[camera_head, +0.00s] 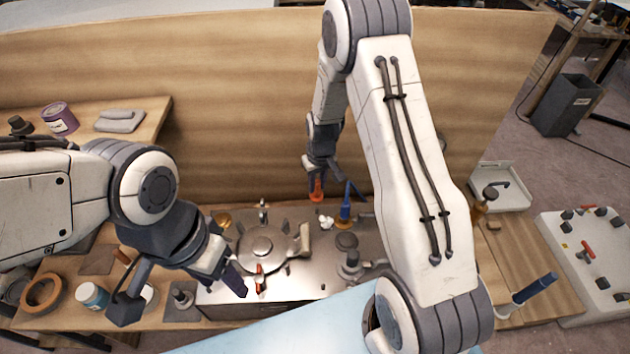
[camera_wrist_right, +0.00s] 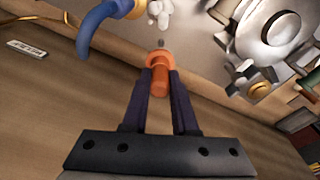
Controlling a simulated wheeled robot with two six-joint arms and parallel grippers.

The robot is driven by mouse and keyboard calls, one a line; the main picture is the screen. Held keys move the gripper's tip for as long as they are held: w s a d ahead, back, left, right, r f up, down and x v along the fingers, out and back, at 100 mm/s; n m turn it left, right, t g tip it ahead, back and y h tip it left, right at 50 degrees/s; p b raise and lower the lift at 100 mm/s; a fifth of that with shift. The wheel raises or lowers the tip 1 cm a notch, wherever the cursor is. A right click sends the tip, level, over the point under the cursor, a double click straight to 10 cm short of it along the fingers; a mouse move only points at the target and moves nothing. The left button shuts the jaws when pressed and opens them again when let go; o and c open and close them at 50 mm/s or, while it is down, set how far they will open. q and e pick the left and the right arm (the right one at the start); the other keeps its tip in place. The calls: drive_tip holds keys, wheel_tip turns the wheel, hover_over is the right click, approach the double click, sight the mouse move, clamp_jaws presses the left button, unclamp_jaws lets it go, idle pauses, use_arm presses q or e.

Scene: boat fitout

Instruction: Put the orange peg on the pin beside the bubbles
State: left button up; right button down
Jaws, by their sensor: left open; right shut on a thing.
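My right gripper (camera_head: 318,172) is shut on the orange peg (camera_head: 316,190), above the far side of the metal worktop. In the right wrist view the orange peg (camera_wrist_right: 157,84) lies between the two dark fingertips, its collar pointing away from me. A small grey pin tip (camera_wrist_right: 161,43) shows just past the collar; I cannot tell whether they touch. The white bubbles (camera_wrist_right: 160,12) are just beyond it, and also show in the head view (camera_head: 326,222). My left gripper (camera_head: 180,289) is open and empty over the left front of the bench.
A blue part (camera_head: 346,204) stands upright right of the bubbles; it curves close by in the right wrist view (camera_wrist_right: 92,26). A round metal lid (camera_head: 262,245) and a dark-knobbed fitting (camera_head: 350,262) are nearer. The wooden back panel (camera_head: 230,110) rises behind.

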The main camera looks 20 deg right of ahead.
sight(318, 197)
wheel_tip(318, 197, down, 6)
drive_tip(key=b, duration=0.3)
drive_tip(key=shift+r+b, duration=0.2)
drive_tip(key=shift+b, duration=0.15)
drive_tip(key=shift+r, duration=0.25)
drive_tip(key=shift+s, duration=0.2)
drive_tip(key=shift+f, duration=0.3)
idle(0.3)
drive_tip(key=shift+f+b, duration=0.5)
drive_tip(key=shift+b, duration=0.1)
drive_tip(key=shift+f, duration=0.1)
drive_tip(key=shift+f+b, duration=0.5)
idle(0.4)
